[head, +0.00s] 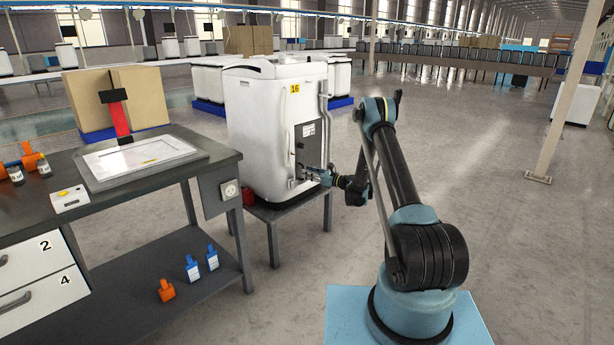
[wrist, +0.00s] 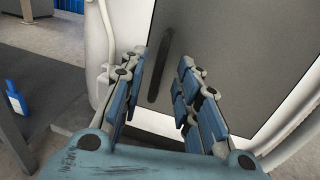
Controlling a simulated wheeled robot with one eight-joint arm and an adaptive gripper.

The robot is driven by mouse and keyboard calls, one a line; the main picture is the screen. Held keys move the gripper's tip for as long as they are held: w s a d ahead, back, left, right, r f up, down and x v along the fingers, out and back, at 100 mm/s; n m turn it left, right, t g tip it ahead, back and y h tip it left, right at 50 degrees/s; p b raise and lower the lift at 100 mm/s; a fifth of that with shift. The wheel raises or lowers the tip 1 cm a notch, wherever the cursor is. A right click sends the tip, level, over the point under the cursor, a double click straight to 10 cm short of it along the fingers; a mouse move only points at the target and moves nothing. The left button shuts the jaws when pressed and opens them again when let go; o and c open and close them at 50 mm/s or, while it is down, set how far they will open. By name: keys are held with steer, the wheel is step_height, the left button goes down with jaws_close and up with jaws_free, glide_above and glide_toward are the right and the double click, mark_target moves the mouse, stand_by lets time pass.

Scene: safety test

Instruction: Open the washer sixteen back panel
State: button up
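The white washer (head: 262,135) with a yellow "16" label stands upright on a low dark stand. Its grey back panel (head: 309,143) faces my arm and carries a white label. In the wrist view the panel (wrist: 235,60) fills the upper right, with a dark elongated slot or handle (wrist: 160,68) near its left edge. The panel looks flush with the washer. My gripper (head: 312,174) is at the panel's lower part. In the wrist view my gripper (wrist: 162,75) is open, its blue-padded fingers on either side of the slot's line. Whether they touch the panel is unclear.
A workbench (head: 108,200) with drawers stands at the left, bearing a white tray-like frame and bottles. A pale hose (head: 324,110) runs down the washer's right side; another pipe (wrist: 106,35) is left of my fingers.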

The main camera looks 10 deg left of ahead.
steer(key=shift+w+a, duration=0.35)
steer(key=shift+a, duration=0.3)
steer(key=shift+c, duration=0.2)
jaws_close()
steer(key=shift+s+a, duration=0.1)
steer(key=shift+a, duration=0.05)
